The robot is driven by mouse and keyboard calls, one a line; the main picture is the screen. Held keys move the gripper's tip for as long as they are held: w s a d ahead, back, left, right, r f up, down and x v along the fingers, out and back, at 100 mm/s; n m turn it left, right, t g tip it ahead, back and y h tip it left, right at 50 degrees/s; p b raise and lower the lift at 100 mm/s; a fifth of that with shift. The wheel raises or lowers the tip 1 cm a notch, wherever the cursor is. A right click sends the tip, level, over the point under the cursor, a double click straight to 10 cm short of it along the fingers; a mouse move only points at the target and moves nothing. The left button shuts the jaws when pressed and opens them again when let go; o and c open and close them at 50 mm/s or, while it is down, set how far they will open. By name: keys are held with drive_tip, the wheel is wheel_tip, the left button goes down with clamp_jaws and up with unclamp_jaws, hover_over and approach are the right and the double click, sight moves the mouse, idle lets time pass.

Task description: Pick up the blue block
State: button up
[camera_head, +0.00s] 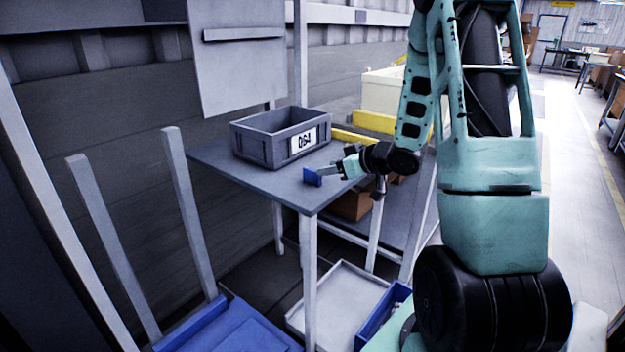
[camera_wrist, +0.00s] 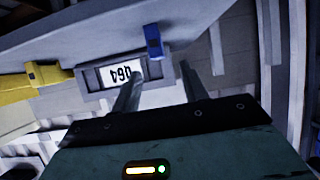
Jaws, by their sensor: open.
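The small blue block (camera_head: 312,177) stands near the front edge of the grey table (camera_head: 262,185) in the head view. In the wrist view the blue block (camera_wrist: 153,40) shows just beyond the fingertips, in line with the gap between them. My gripper (camera_head: 334,171) reaches in from the right, low over the table, with its fingers pointing at the block. In the wrist view my gripper (camera_wrist: 161,68) is open, with nothing between its fingers. The block appears to be outside the jaws; whether a fingertip touches it I cannot tell.
A grey bin (camera_head: 257,147) with a white number label stands on the table behind the block. Yellow parts (camera_head: 375,122) lie behind my arm. Below are a white tray (camera_head: 345,298) and a blue bin (camera_head: 384,312). The table top left of the block is clear.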

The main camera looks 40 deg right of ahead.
sight(312, 169)
drive_tip(key=x, duration=0.8)
drive_tip(key=shift+d+b, duration=0.15)
drive_tip(key=shift+b, duration=0.25)
clamp_jaws()
